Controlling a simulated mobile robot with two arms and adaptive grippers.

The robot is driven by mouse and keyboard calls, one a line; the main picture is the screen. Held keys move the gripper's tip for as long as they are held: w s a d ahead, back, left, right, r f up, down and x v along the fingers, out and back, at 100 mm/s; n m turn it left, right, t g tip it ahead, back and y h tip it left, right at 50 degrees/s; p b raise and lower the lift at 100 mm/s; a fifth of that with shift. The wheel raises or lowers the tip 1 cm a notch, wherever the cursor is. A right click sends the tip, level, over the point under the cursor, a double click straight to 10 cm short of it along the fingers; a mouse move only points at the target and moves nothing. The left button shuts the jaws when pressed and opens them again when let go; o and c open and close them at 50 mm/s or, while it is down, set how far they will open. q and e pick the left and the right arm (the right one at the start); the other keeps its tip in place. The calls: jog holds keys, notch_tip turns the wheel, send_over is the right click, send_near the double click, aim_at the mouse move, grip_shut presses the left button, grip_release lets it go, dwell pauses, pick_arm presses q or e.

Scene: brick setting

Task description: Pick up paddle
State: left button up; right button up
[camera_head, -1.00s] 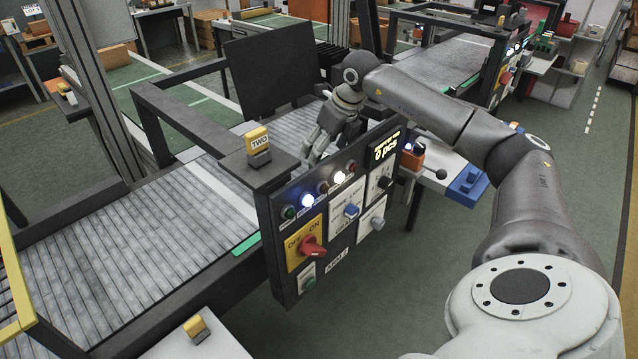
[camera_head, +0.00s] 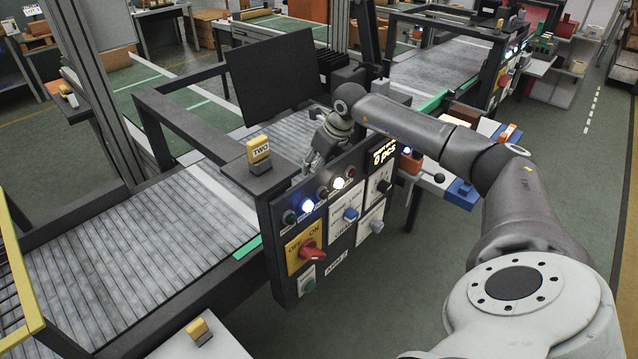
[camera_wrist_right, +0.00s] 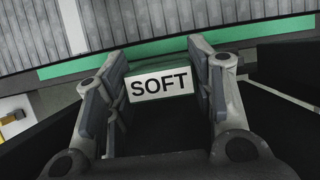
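A green block with a white label reading SOFT (camera_wrist_right: 160,84) is in the right wrist view, between the two fingers of my right gripper (camera_wrist_right: 158,62). I take this block to be the paddle. The fingers stand wide apart, one on each side of it; whether the pads touch it cannot be told. In the head view my right gripper (camera_head: 317,158) points down behind the top edge of the control panel, and the block cannot be made out there. My left gripper is not in view.
The control panel (camera_head: 328,262) with knobs and lit lamps stands in front of my right gripper. A yellow piece marked TWO (camera_head: 258,152) sits on the frame corner to its left. The roller conveyor (camera_head: 130,245) is bare. A black monitor (camera_head: 273,80) stands behind.

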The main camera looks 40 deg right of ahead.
grip_shut()
jog(key=shift+r, duration=0.1)
notch_tip(320, 180, up, 9)
jog(key=shift+w+f+b, duration=0.1)
jog(key=shift+b, duration=0.8)
jog(key=shift+r, duration=0.7)
